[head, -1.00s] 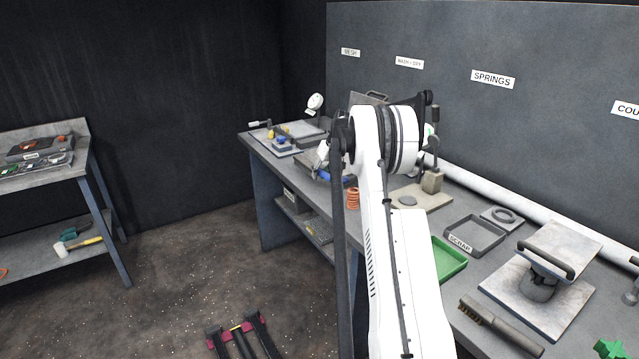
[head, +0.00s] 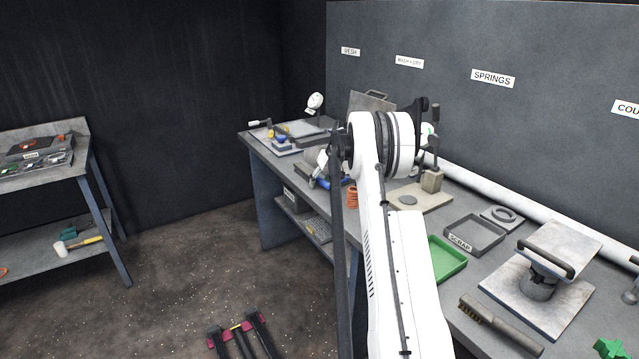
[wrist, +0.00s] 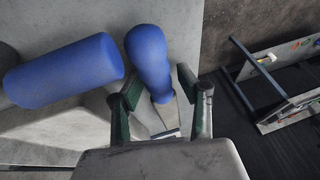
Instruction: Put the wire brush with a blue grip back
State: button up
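A blue rounded grip (wrist: 148,60) with a pale grey lower part lies at the fingertips of my gripper (wrist: 160,95) in the wrist view. My gripper's two green-padded fingers are apart, one on each side of the grip's narrow end, with gaps visible. A thicker blue cylinder (wrist: 65,72) lies to the left, outside the fingers. No bristles show, so I cannot tell which blue piece belongs to the wire brush. In the head view, blue pieces (head: 346,182) show at the bench edge beside my gripper, which is partly hidden by my arm.
The grey bench (head: 405,225) carries a green tray (head: 448,262), a scrap tray (head: 490,250), a press-like plate (head: 560,305) and a dark-handled brush (head: 500,322). A side table (head: 75,185) stands left; floor between is mostly open.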

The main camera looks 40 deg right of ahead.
jog(key=v, duration=1.2)
jog(key=s+a+r, duration=0.1)
jog(key=a+r, duration=0.5)
jog(key=a, duration=0.4)
jog(key=s+a+r, duration=0.1)
jog(key=a+r, duration=0.4)
jog(key=a, duration=0.5)
jog(key=s+a+r+n+h, duration=0.15)
jog(key=s+a, duration=0.25)
jog(key=a, duration=0.4)
jog(key=s+a+r+y, duration=0.1)
jog(key=s+a+r, duration=0.25)
jog(key=a, duration=0.45)
jog(key=s+a+f+t, duration=0.1)
jog(key=s+a, duration=1.1)
jog(key=s+a+f, duration=0.4)
jog(key=s, duration=0.3)
jog(key=s+a+f+n+t, duration=0.1)
jog(key=s+a+f, duration=0.3)
jog(key=s, duration=0.3)
jog(key=shift+t, duration=0.3)
jog(key=shift+o, duration=0.4)
jog(key=shift+s+n+h, duration=0.1)
jog(key=shift+n+h, duration=0.15)
